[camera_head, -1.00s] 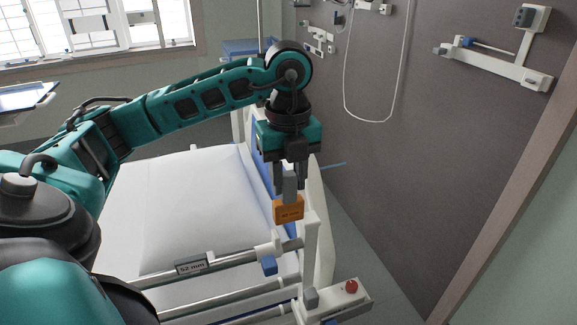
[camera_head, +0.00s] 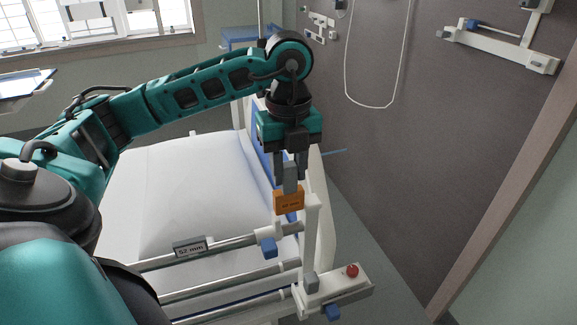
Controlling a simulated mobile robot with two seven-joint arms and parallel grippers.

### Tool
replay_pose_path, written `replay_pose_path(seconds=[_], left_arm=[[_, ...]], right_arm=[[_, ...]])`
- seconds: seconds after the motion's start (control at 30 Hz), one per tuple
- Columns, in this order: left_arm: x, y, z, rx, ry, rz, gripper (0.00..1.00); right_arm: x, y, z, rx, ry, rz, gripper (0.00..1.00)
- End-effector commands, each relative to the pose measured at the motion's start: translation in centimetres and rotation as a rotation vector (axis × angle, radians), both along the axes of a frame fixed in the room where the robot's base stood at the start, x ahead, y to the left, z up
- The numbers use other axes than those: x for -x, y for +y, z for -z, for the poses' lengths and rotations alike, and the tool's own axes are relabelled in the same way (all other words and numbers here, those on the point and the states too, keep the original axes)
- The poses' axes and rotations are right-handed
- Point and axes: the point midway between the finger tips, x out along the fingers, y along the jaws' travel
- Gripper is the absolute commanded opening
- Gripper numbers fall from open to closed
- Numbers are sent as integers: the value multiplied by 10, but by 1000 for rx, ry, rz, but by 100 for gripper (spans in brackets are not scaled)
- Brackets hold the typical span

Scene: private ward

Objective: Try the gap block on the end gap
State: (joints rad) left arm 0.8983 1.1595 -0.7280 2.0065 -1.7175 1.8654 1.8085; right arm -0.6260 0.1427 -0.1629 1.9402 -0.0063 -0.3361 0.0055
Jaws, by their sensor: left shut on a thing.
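My left gripper (camera_head: 290,168) is shut on the grey stem of the gap block (camera_head: 289,199), an orange block with small dark print. The block hangs upright just above the bed's side rail, beside the white end post (camera_head: 311,235). The end gap appears to lie below it, between the rail end and the post. I cannot tell whether the block touches the rail or post. The upper rail (camera_head: 220,250) carries a grey label reading "52 mm" (camera_head: 190,247). My right gripper is not in view.
A white bed with a pillow (camera_head: 190,190) lies behind the rail. A blue clip (camera_head: 269,248) sits on the rail. A white bracket with a red knob (camera_head: 352,270) stands at the post's foot. A dark wall panel (camera_head: 420,150) rises to the right.

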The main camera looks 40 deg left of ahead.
Motion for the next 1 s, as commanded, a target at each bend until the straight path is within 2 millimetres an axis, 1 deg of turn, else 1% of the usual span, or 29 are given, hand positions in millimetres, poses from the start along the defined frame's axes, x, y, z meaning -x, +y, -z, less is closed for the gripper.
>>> replay_pose_path(seconds=[0.7, 1.0], left_arm=[[0, 0, 11, 0, -1, 0, 0], [0, 0, 10, 0, 0, 0, 0]], right_arm=[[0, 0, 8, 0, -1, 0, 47], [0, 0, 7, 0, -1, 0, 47]])
